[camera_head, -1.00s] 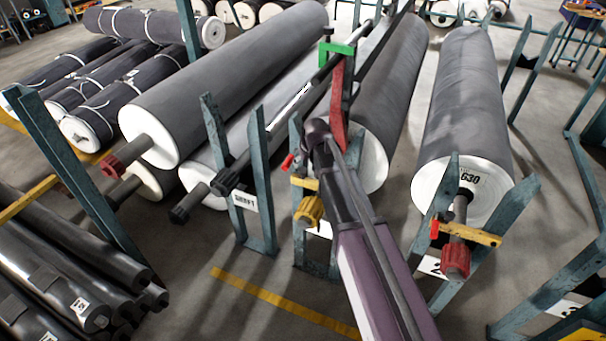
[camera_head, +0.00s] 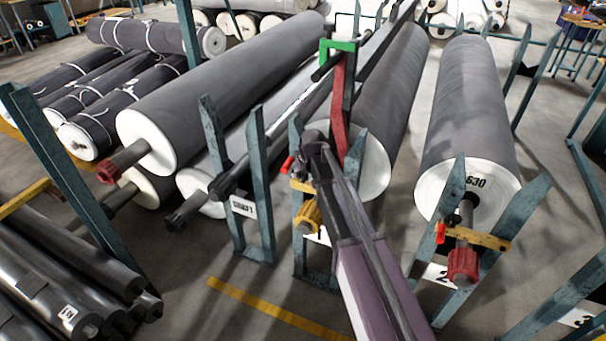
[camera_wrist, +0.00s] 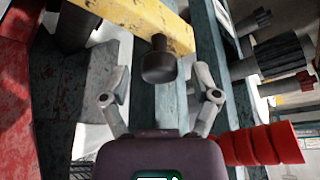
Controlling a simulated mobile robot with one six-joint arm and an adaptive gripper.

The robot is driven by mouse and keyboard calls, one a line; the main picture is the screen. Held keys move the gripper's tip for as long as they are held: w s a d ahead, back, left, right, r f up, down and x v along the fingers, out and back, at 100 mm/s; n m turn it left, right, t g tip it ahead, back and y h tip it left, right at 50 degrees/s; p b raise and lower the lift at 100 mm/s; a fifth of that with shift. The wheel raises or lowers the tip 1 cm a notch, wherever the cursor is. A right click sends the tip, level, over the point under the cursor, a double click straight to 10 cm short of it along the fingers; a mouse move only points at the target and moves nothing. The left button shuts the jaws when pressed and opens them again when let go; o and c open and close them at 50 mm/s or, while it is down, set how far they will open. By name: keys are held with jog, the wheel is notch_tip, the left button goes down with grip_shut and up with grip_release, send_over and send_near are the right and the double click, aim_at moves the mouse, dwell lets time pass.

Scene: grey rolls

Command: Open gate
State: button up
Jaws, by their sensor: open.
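The gate's yellow bar (camera_wrist: 135,20) crosses the top of the wrist view, worn and chipped. A dark round knob (camera_wrist: 158,65) sticks out below it. My gripper (camera_wrist: 160,92) is open, with one finger on each side just below the knob; I see no clear contact. A red ribbed handle (camera_wrist: 262,145) lies right of the right finger. In the head view the yellow bar (camera_head: 303,186) shows on the middle teal stand (camera_head: 298,135), with a red handle (camera_head: 287,165) at its left. My arm hides the bar's right part, and the fingers are not clear there.
A similar yellow gate bar (camera_head: 478,238) crosses the right stand. Large grey rolls (camera_head: 470,110) lie behind the stands. A red upright bracket (camera_head: 339,115) with a green top (camera_head: 338,48) stands close beyond my wrist. Open floor (camera_head: 215,255) lies in front, left of my arm.

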grip_shut()
jog(key=shift+s+a+r, duration=0.1)
jog(key=shift+a+r, duration=0.05)
